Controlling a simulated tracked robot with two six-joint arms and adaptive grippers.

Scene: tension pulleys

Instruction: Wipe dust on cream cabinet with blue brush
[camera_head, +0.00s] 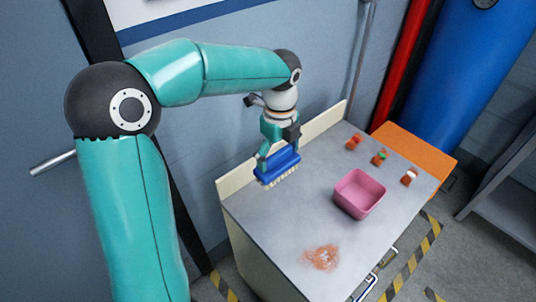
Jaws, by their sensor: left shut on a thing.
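A cream cabinet (240,243) with a grey top stands in the middle right of the head view. A patch of orange-brown dust (321,257) lies on its top near the front edge. My left gripper (277,150) is shut on a blue brush (279,168) with pale bristles pointing down. The brush is over the back left part of the top, apart from the dust; whether its bristles touch the top I cannot tell. My right gripper is not in view.
A pink bin (359,193) stands on the cabinet top, right of the brush. A raised cream lip (310,137) runs along the back. Bare top separates the brush from the dust.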

